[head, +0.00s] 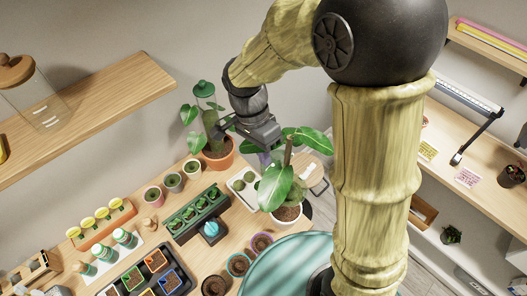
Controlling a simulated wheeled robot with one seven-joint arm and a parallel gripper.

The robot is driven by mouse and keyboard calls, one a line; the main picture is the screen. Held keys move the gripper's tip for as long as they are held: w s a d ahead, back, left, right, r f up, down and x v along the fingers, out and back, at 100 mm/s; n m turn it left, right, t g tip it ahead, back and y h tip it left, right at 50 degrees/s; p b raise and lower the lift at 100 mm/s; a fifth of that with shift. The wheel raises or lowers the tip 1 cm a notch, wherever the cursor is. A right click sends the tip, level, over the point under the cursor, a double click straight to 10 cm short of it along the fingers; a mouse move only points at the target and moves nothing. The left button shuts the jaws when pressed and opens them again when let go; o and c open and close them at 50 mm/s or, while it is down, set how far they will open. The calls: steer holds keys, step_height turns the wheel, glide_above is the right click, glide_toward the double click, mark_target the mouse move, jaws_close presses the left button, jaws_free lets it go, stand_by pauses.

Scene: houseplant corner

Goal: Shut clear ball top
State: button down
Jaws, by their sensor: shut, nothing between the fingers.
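A clear vessel (209,116) with a green top (204,89) stands upright in the terracotta pot (218,158) of a leafy plant, left of my gripper. It is the clearest see-through thing near the plants, but I cannot tell whether it is the clear ball or whether its top is seated. My gripper (267,146) is shut and empty, just above and behind the big leaves of a second plant (274,186) in a white pot (287,215). A small purple patch shows below the fingers; leaves and the gripper hide most of it.
A green tray of seedlings (197,214), a white tray (243,186) and small pots (153,195) crowd the wooden table. A round teal surface (290,266) is in front. A wooden shelf (85,115) with a glass jar (35,92) juts in at upper left.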

steer(key=shift+s+d, duration=0.65)
steer(key=shift+s, duration=0.1)
steer(key=shift+w+a, duration=0.15)
steer(key=shift+w, duration=0.05)
steer(key=shift+w+a, duration=0.45)
steer(key=shift+w, duration=0.05)
steer(key=shift+w+a+r, duration=0.1)
steer(key=shift+w+r, duration=0.1)
steer(key=shift+r, duration=0.25)
steer(key=b+v, duration=0.2)
steer(key=v, duration=1.4)
steer(key=shift+s+r, duration=0.15)
steer(key=shift+r, duration=0.05)
